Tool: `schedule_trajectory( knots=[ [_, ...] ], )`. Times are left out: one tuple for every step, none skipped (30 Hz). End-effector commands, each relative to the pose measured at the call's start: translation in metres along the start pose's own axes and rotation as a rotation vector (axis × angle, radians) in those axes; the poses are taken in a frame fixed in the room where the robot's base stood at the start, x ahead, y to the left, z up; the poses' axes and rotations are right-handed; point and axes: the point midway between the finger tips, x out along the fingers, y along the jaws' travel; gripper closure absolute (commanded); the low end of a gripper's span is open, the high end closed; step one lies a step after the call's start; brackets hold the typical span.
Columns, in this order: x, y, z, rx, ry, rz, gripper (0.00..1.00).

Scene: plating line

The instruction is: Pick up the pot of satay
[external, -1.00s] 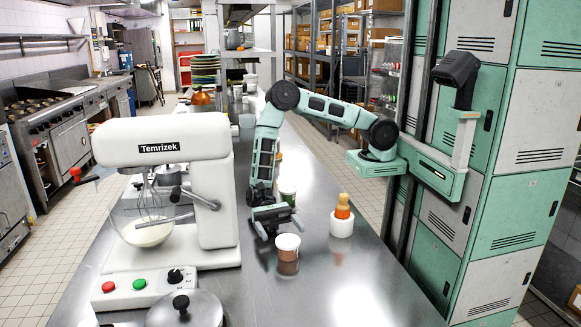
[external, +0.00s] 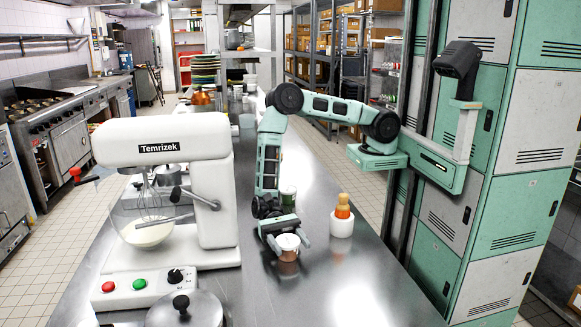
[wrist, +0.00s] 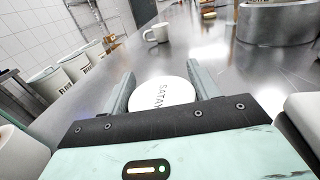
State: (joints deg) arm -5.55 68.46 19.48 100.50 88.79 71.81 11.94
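The pot of satay (external: 288,254) is a small reddish-brown tub with a white lid, standing on the steel counter. Its white lid (wrist: 163,95), lettered SATAY, shows between my fingers in the wrist view. My gripper (external: 290,243) is at the pot, with one finger on each side of it. In the wrist view my gripper (wrist: 160,88) has its fingers apart; the left finger stands a little off the lid, and the right one is close beside it. I cannot tell whether that finger touches. The lower part of the pot is hidden in the wrist view.
A white mixer (external: 180,190) stands left of my gripper, with a lidded steel pot (external: 185,310) in front. A green-topped jar (external: 288,195) is behind. The counter's front right is clear.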

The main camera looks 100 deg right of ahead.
Motion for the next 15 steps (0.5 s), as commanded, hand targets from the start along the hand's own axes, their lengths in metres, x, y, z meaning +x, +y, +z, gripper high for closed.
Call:
schedule_trajectory(
  knots=[
    [0.0,0.0,0.0,0.0,0.0,0.0,0.55],
    [0.0,0.0,0.0,0.0,0.0,0.0,0.64],
    [0.0,0.0,0.0,0.0,0.0,0.0,0.64],
    [0.0,0.0,0.0,-0.001,0.0,0.0,0.64],
    [0.0,0.0,0.0,-0.001,0.0,0.0,0.64],
    [0.0,0.0,0.0,-0.001,0.0,0.0,0.64],
    [0.0,0.0,0.0,-0.001,0.0,0.0,0.64],
    [0.0,0.0,0.0,-0.001,0.0,0.0,0.64],
    [0.0,0.0,0.001,-0.001,0.0,0.0,0.64],
    [0.0,0.0,0.001,-0.001,0.0,0.0,0.64],
    [0.0,0.0,0.002,-0.001,0.0,0.0,0.64],
    [0.0,-0.001,0.004,-0.002,0.0,-0.001,0.64],
    [-0.001,-0.001,0.007,-0.003,-0.001,-0.001,0.64],
    [-0.001,-0.001,0.011,-0.003,-0.001,-0.001,0.64],
    [-0.001,-0.001,0.016,-0.003,-0.001,-0.001,0.64]
  ],
)
